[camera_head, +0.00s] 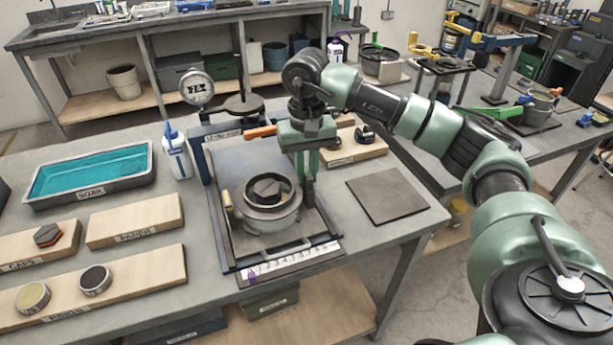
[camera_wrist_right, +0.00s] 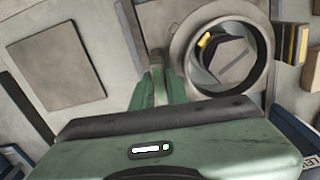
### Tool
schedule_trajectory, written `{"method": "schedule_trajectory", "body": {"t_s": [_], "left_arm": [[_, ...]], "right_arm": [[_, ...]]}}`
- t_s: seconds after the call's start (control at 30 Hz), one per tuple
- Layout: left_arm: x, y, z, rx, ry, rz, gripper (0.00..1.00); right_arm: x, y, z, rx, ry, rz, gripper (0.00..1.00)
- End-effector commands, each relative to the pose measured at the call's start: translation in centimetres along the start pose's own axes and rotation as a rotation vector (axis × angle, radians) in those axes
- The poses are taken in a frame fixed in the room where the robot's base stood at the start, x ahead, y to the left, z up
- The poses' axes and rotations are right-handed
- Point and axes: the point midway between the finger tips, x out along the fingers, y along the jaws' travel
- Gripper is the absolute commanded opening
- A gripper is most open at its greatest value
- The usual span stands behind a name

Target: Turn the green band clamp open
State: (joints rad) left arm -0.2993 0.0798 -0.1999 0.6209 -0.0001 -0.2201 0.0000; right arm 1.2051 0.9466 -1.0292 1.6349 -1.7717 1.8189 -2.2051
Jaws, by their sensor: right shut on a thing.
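A round grey metal ring housing (camera_head: 270,217) sits in a dark frame tray on the front table, with a dark hexagonal piece inside. The ring also shows in the wrist view (camera_wrist_right: 181,50). My right gripper (camera_head: 309,185) points down at the ring's right side, its fingers close to the rim. In the wrist view the green fingers (camera_wrist_right: 158,88) come together, shut on a narrow part beside the ring. I take this part for the green band clamp's handle; the fingers hide most of it, so its angle cannot be read. My left gripper is not in view.
A yellow handle (camera_head: 228,202) stands at the ring's left and an orange handle (camera_head: 261,132) behind. A dial gauge (camera_head: 196,88) and white bottle (camera_head: 177,152) stand nearby. A teal soak tray (camera_head: 37,201) is at left. A flat dark plate (camera_head: 387,195) lies right of the frame.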

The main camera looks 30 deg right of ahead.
Motion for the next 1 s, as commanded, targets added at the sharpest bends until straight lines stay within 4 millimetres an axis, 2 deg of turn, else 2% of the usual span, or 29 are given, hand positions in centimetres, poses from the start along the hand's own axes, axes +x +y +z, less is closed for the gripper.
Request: {"method": "schedule_trajectory", "body": {"t_s": [0.3,0.77,0.8,0.87,1.0], "left_arm": [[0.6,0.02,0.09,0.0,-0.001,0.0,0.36],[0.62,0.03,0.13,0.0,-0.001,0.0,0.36],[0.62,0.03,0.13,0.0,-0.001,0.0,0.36],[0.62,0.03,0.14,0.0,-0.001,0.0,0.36],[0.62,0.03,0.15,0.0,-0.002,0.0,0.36]], "right_arm": [[-0.02,0.02,0.0,-0.098,0.0,0.0,0.0],[-0.08,0.03,-0.01,-0.113,0.0,0.0,0.0],[-0.08,0.03,-0.01,-0.113,0.001,0.0,0.17],[-0.08,0.03,-0.01,-0.112,0.001,0.0,0.34],[-0.06,0.03,-0.01,-0.112,0.0,0.0,0.36]]}}
